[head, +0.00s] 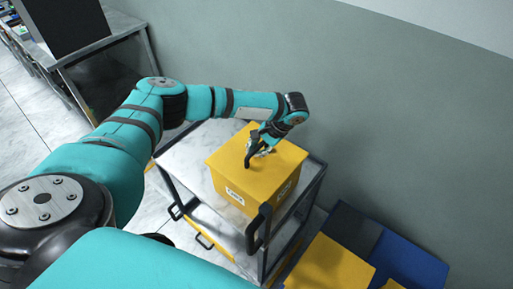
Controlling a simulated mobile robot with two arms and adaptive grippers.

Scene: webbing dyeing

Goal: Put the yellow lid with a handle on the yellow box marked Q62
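A yellow box (245,197) stands on a cart, with white labels on its two visible sides; their print is too small to read surely. Its top is a closed, flat yellow surface (283,158), which looks like a lid; I cannot make out a seam. My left gripper (254,155) points down at the middle of this top, with its dark fingers at or just above the surface. The gripper hides any handle there, and I cannot tell whether the fingers are closed on one. My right gripper is not in view.
The cart (183,160) has a pale top, a dark frame and a black handle (258,226). A grey wall (400,120) rises behind it. Yellow (330,265) and blue (412,264) box-like things lie low at the right. A table with a dark panel (68,25) stands at the upper left.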

